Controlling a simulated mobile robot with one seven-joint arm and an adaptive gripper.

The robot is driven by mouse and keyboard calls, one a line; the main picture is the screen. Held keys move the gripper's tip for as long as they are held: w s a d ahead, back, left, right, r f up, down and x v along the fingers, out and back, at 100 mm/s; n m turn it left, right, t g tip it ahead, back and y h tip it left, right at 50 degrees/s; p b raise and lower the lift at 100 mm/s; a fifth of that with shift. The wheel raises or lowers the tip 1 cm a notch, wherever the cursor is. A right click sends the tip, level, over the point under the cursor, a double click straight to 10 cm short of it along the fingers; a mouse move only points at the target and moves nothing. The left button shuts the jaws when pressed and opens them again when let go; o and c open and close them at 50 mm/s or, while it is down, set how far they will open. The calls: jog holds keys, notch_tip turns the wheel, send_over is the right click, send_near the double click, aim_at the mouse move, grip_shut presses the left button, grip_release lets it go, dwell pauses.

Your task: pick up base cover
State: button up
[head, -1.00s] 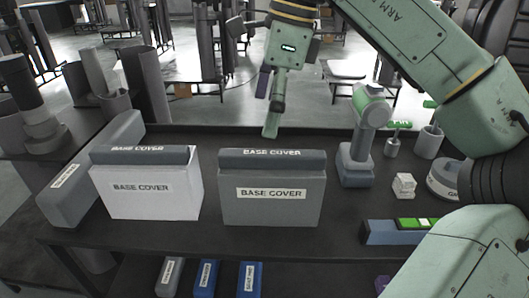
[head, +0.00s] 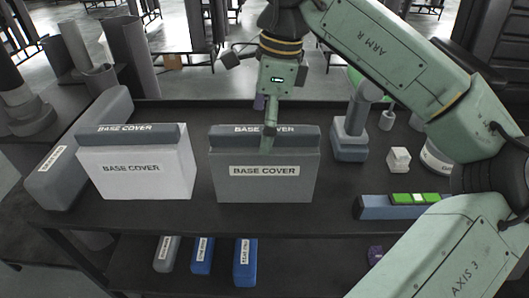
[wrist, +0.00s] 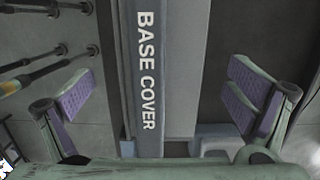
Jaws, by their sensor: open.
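A grey base cover (head: 265,183) stands upright in the middle of the table, with a white label on its front and a darker labelled strip along its top. A white base cover (head: 140,174) of like shape stands to its left. My gripper (head: 268,138) is at the grey cover's top, overlapping its upper edge in the head view. In the wrist view my gripper (wrist: 165,92) is open, its purple-padded fingers wide apart on either side of the labelled top strip of a base cover (wrist: 146,75). Neither pad touches it.
A long grey labelled box (head: 62,175) lies at the table's left. A grey-green tool (head: 352,128), a small white block (head: 398,159) and a blue case with green top (head: 400,206) are at the right. Several small labelled boxes (head: 202,255) sit on the lower shelf.

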jog(key=shift+a+f, duration=0.1)
jog(key=shift+f, duration=0.4)
jog(key=shift+s+f, duration=0.15)
jog(key=c, duration=2.3)
jog(key=shift+c, duration=0.2)
